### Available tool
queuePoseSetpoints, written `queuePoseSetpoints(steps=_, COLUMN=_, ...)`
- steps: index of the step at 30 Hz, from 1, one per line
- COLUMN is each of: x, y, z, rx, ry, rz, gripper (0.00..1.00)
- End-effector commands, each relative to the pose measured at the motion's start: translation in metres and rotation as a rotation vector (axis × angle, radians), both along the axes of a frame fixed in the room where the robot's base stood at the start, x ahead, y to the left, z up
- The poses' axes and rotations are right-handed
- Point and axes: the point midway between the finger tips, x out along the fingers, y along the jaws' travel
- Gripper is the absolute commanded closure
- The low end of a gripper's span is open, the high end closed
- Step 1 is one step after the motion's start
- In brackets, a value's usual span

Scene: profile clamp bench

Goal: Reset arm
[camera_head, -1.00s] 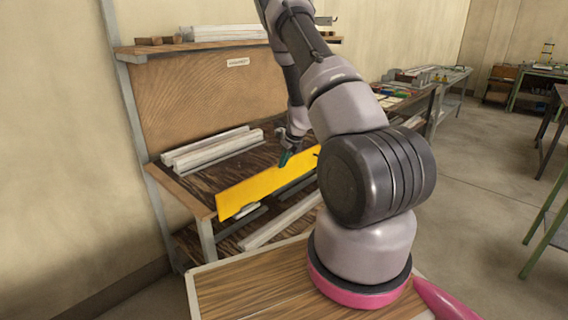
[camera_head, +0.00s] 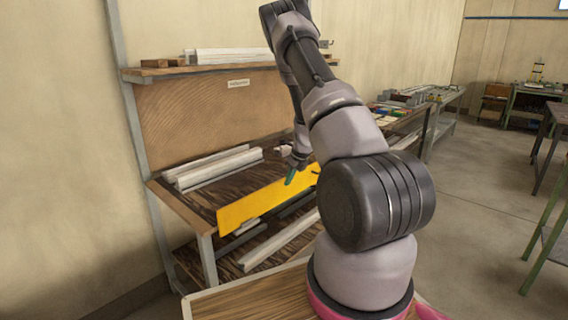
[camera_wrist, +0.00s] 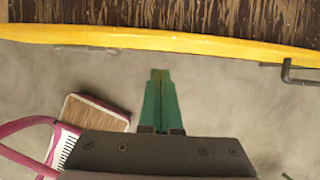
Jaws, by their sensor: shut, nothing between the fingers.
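My gripper (camera_wrist: 160,100) shows in the wrist view with its two green fingers shut together and nothing between them. In the head view my gripper (camera_head: 291,176) hangs at the front of the workbench, just above or in front of the yellow front board (camera_head: 262,204). In the wrist view the yellow board (camera_wrist: 165,40) runs across the picture beyond the fingertips, with a gap of floor between. My arm rises from its base and bends down toward the bench, hiding the bench's right part.
The workbench top (camera_head: 205,200) carries white profiles (camera_head: 215,167) at the back left. A shelf (camera_head: 160,72) above holds more profiles and wooden blocks. A dark clamp handle (camera_wrist: 290,75) sticks out at the yellow board. Other benches stand to the right, with open floor (camera_head: 470,200) between.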

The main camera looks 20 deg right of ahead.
Motion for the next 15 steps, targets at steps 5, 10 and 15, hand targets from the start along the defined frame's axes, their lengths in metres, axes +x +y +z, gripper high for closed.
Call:
queuePoseSetpoints(steps=5, x=0.015, y=0.008, z=0.041, rx=-0.003, ry=-0.008, rz=0.008, gripper=1.0)
queuePoseSetpoints(steps=10, x=0.023, y=0.011, z=0.068, rx=-0.003, ry=-0.005, rz=0.007, gripper=1.0)
queuePoseSetpoints(steps=15, x=0.027, y=0.012, z=0.082, rx=-0.003, ry=-0.003, rz=0.005, gripper=1.0)
